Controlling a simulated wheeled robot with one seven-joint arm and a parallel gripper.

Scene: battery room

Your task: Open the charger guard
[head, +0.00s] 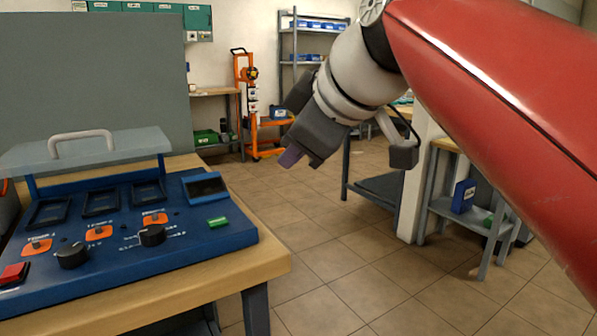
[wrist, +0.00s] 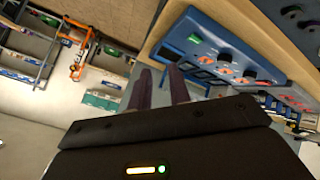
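The charger guard (head: 120,152) is a pale grey flat panel with a light bar handle (head: 80,143) on top. In the head view it lies roughly level above the back of the blue charger console (head: 190,247), with blue supports under it. The console's knobs and front face are uncovered. My gripper (head: 289,158) is in the air to the right of the console, well apart from the guard and handle. In the wrist view its two dark purple fingers (wrist: 162,72) are apart with nothing between them. The console (wrist: 195,52) shows beyond them; I cannot make out the handle there.
The console stands on a wooden workbench (head: 262,277) with a grey partition (head: 95,75) behind it. An orange hand truck (head: 247,105) and a shelf rack (head: 300,42) stand farther back. Another bench (head: 444,205) is at right. The tiled floor between is clear.

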